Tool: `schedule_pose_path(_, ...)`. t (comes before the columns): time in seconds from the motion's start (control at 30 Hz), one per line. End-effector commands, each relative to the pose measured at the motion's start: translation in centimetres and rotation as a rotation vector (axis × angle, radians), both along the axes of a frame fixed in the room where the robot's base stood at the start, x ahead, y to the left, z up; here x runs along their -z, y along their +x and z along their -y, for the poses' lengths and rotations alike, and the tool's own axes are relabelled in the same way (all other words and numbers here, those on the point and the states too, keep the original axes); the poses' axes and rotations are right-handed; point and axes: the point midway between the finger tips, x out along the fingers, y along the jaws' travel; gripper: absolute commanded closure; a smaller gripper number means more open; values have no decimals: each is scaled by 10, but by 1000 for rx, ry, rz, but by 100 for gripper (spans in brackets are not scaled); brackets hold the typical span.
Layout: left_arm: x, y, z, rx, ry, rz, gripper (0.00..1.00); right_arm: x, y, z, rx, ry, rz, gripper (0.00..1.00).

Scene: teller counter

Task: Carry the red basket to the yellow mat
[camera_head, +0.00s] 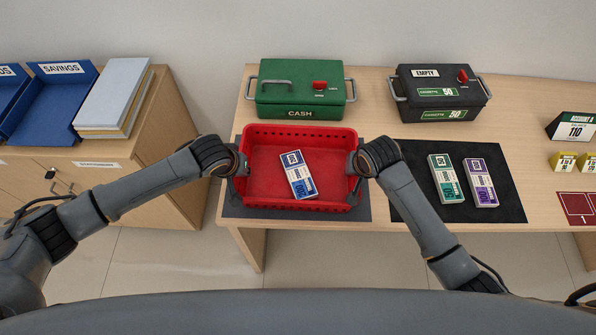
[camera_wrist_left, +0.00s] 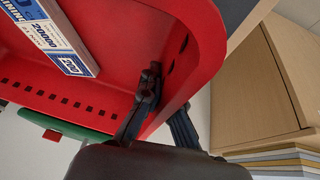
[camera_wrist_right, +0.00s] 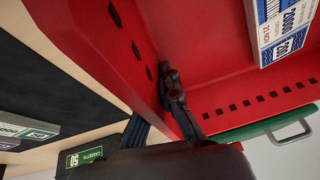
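The red basket (camera_head: 335,143) is upright over a dark grey mat (camera_head: 230,207) at the table's front edge. A banded bundle of blue-and-white notes (camera_head: 298,175) lies inside it. My left gripper (camera_head: 240,166) is at its left wall, with one finger inside and one outside, and looks shut on the wall in the left wrist view (camera_wrist_left: 166,95). My right gripper (camera_head: 355,165) straddles the right wall likewise and looks shut on it in the right wrist view (camera_wrist_right: 160,98). The outer fingertips are partly hidden. I see no yellow mat.
A green cash box (camera_head: 300,90) stands close behind the basket, and a black box (camera_head: 438,92) stands at back right. A black mat (camera_head: 500,160) to the right carries two note bundles (camera_head: 446,178). A wooden cabinet (camera_head: 150,160) with blue trays (camera_head: 52,105) is at left.

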Motion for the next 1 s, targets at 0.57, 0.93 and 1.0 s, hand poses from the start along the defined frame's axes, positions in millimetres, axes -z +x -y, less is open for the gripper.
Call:
schedule_pose_path(0.57, -21, 1, 0, 0, 0, 1, 100, -21, 0, 0, 0, 0, 2, 100)
schedule_pose_path(0.93, -52, 0, 0, 0, 0, 1, 100, -52, 0, 0, 0, 0, 1, 100)
schedule_pose_path(1.0, -52, 0, 0, 0, 0, 1, 100, -52, 0, 0, 0, 0, 1, 100)
